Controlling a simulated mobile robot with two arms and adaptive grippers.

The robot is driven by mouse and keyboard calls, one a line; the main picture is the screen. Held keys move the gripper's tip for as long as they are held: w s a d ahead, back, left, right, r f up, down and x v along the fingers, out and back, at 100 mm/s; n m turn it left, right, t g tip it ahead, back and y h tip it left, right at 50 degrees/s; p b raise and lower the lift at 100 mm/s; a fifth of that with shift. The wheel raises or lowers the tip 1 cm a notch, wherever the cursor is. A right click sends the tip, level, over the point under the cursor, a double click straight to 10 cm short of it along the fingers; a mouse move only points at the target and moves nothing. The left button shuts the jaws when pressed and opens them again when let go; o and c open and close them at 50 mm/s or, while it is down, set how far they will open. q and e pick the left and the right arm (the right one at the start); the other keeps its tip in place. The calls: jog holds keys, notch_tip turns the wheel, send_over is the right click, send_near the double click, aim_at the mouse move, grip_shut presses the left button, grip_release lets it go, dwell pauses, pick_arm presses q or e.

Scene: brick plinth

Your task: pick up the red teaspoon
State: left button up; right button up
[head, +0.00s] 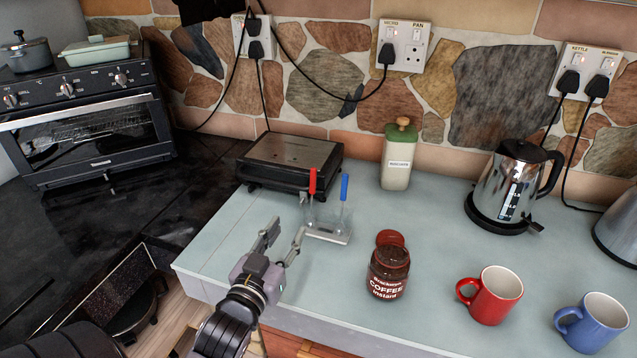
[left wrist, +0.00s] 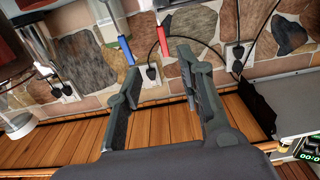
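The red teaspoon (head: 312,181) stands upright in a small clear holder (head: 328,236) on the counter, with its red handle up and its lower part hard to make out. A blue-handled spoon (head: 344,188) stands to its right in the same holder. My left gripper (head: 285,232) is open and empty, just left of and in front of the holder. In the left wrist view the red handle (left wrist: 162,42) shows beyond and between the spread fingers (left wrist: 158,64). The blue handle (left wrist: 126,50) shows beyond the left finger's tip there. My right gripper is not in view.
A dark grill (head: 292,162) sits behind the holder, and a cream canister (head: 398,158) at the back. A coffee jar (head: 388,272), red mug (head: 490,295), blue mug (head: 592,322) and kettle (head: 510,188) stand to the right. The counter between jar and holder is clear.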

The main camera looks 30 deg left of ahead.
pick_arm(q)
jog(key=p, duration=0.2)
send_near(312, 187)
jog(key=x, duration=0.5)
jog(key=shift+d+p, duration=0.15)
jog(key=shift+p, duration=0.2)
jog(key=shift+w, duration=0.1)
jog(key=shift+w+r, duration=0.15)
jog(key=shift+w, duration=0.15)
jog(key=p+x, duration=0.1)
jog(key=x, duration=0.2)
jog(key=shift+w+a+p, duration=0.3)
jog(key=shift+a+p, duration=0.05)
jog(key=shift+w+a+f, duration=0.1)
jog(key=shift+w+f, duration=0.1)
jog(key=shift+w, duration=0.2)
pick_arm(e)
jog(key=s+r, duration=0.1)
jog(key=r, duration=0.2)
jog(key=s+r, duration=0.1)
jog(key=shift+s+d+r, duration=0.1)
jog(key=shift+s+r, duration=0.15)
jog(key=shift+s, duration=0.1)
